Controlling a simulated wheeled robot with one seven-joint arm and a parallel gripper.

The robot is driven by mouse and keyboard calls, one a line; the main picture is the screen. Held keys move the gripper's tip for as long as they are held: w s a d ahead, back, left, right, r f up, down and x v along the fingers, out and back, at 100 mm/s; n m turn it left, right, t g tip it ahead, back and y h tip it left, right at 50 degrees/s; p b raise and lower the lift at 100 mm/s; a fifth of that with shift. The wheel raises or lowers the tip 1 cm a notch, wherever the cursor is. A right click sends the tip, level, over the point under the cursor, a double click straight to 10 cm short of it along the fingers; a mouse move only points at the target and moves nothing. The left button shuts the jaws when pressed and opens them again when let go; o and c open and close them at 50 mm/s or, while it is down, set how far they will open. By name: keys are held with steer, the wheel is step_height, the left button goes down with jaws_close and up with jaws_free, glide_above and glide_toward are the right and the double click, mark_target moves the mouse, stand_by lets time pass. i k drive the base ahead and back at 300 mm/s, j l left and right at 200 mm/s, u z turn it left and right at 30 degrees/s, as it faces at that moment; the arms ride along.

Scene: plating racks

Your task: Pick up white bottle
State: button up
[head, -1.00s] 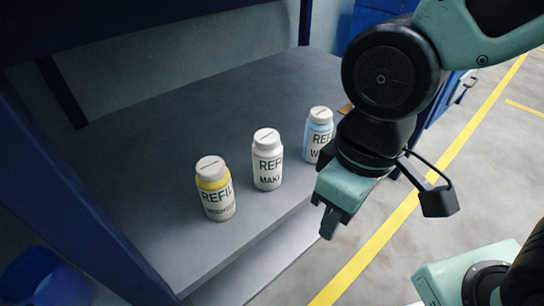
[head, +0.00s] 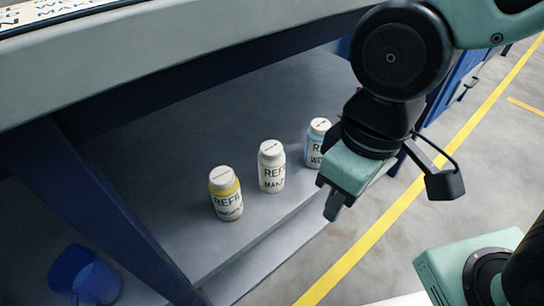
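A table top (head: 150,52) overhangs the shelf at the top left. Floor with a yellow line (head: 385,222) lies open to the right.

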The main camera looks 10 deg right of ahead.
mark_target(271, 158)
steer(key=k+j+u, duration=0.15)
steer(key=k+u, duration=0.25)
steer(key=k, duration=0.25)
steer(key=l+u, duration=0.6)
steer(key=u, duration=0.15)
steer(key=k+l+u, duration=0.15)
steer(key=l+u, duration=0.25)
steer(key=k+l, duration=0.15)
steer(key=l, duration=0.15)
